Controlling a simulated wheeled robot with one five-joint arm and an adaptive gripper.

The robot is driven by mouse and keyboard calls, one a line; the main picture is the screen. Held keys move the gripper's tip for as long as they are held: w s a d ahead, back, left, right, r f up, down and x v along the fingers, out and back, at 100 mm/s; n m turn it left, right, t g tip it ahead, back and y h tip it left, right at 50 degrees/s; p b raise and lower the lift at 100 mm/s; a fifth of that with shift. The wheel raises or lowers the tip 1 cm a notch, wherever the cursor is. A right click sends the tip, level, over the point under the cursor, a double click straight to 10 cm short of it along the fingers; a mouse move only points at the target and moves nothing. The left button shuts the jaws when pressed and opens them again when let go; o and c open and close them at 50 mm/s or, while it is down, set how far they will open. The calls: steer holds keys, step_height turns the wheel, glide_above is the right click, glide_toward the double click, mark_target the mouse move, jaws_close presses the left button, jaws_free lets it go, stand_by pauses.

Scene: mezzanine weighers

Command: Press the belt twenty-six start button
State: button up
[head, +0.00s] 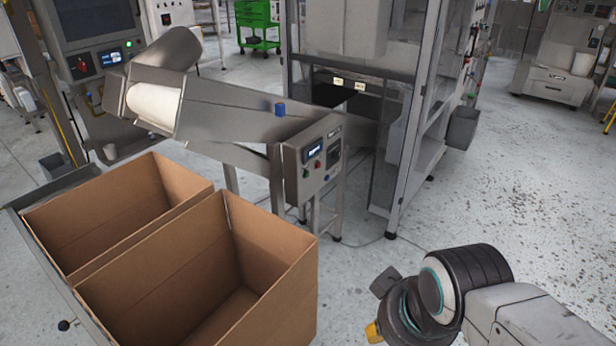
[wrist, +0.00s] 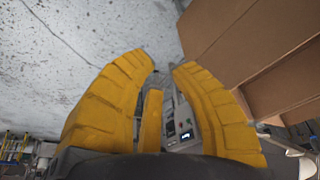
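A grey control box (head: 312,160) stands beside the inclined conveyor, with a small lit display (head: 314,149), a red button (head: 317,165) and a green button (head: 306,173). No belt number is readable on it. In the wrist view, the control box (wrist: 183,125) shows small between my yellow fingers, well beyond them. My gripper (wrist: 165,66) is open, its fingertips apart with nothing held. In the head view, only a bit of yellow finger (head: 374,332) shows at the bottom right, apart from the box.
Two open cardboard boxes (head: 275,243) (head: 112,195) stand in front of the conveyor (head: 215,108). Another panel (head: 98,62) with a red switch and green light is at upper left. A glazed machine frame (head: 415,110) stands behind the control box. Speckled floor (head: 510,170) at right is clear.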

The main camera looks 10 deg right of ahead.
jaws_close()
steer(key=shift+c, duration=1.2)
jaws_free()
